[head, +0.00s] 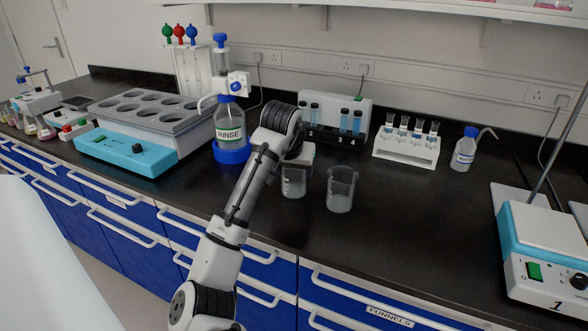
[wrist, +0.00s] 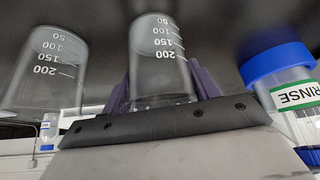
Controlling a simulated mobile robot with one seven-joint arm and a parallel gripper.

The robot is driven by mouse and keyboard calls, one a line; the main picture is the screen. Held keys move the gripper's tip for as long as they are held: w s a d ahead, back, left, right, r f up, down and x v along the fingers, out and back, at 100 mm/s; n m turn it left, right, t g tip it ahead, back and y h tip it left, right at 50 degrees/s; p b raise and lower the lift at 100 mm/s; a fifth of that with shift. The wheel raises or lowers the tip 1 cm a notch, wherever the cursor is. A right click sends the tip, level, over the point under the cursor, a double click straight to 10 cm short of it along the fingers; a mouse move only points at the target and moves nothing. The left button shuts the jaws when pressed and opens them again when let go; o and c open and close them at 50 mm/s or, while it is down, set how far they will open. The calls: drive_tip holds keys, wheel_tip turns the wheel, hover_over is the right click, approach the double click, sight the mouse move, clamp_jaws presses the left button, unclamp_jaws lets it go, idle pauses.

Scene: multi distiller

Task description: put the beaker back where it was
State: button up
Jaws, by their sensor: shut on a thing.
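My gripper (head: 297,160) is shut on a clear glass beaker (head: 293,184). In the wrist view the held beaker (wrist: 160,65) shows white volume marks and sits between the dark purple fingers (wrist: 165,88). My wrist hides its upper part in the head view. It looks upright at or close to the black bench top; I cannot tell whether its base touches. A second clear beaker (head: 341,190) stands on the bench just right of it, apart from it, and also shows at the left of the wrist view (wrist: 45,70).
The RINSE bottle (head: 229,128) in its blue base stands left of my gripper. Behind are a white unit with vials (head: 345,110) and a white tube rack (head: 406,150). A wash bottle (head: 464,150) and a hotplate (head: 545,250) are to the right. Bench right of the second beaker is clear.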

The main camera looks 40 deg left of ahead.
drive_tip(key=o, duration=1.1)
drive_tip(key=shift+f, duration=0.1)
